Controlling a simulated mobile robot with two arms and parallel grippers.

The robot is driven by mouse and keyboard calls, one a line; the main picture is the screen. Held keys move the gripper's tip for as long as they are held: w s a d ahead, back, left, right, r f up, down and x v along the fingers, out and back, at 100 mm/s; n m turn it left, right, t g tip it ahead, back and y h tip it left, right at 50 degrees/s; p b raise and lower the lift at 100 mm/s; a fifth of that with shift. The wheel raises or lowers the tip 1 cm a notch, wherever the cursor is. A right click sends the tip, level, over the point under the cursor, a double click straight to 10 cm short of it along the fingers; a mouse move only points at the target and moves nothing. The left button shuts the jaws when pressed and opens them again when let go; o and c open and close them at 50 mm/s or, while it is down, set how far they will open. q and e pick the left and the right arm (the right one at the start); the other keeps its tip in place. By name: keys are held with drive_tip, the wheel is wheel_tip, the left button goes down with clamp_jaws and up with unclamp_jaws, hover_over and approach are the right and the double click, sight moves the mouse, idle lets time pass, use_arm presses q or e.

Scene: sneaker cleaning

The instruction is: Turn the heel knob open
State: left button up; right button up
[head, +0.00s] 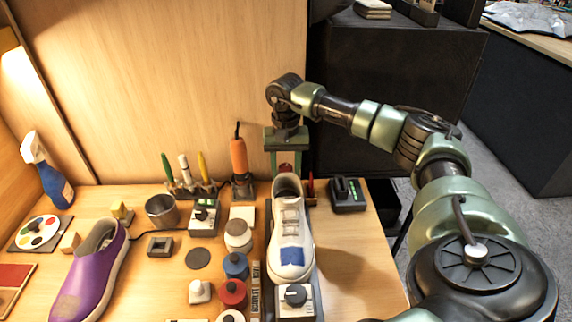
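A white sneaker (289,230) with a blue patch on its toe lies on a narrow stand, its heel away from me. A small red part (286,168) shows just behind the heel, seemingly the heel knob; its lower portion is hidden by the shoe. My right gripper (286,166) points down behind the heel. Its two green fingers are spread apart, one on each side of the red part. I cannot tell whether they touch it. A box with a dark dial (295,295) sits at the toe end. My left gripper is not in view.
A purple shoe (91,270), a spray bottle (47,172), a metal cup (161,211) and several jars stand to the left. An orange-handled tool (239,160) stands left of my gripper. A black device (347,195) lies to the right. The table's front right is clear.

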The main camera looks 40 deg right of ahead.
drive_tip(key=shift+c, duration=0.3)
drive_tip(key=c, duration=0.8)
drive_tip(key=shift+o, duration=1)
drive_tip(key=n, duration=0.4)
drive_tip(key=shift+o, duration=0.8)
drive_tip(key=n, duration=0.4)
drive_tip(key=shift+w+f, duration=0.1)
drive_tip(key=shift+f, duration=0.1)
drive_tip(key=o, duration=0.5)
drive_tip(key=shift+r, duration=0.1)
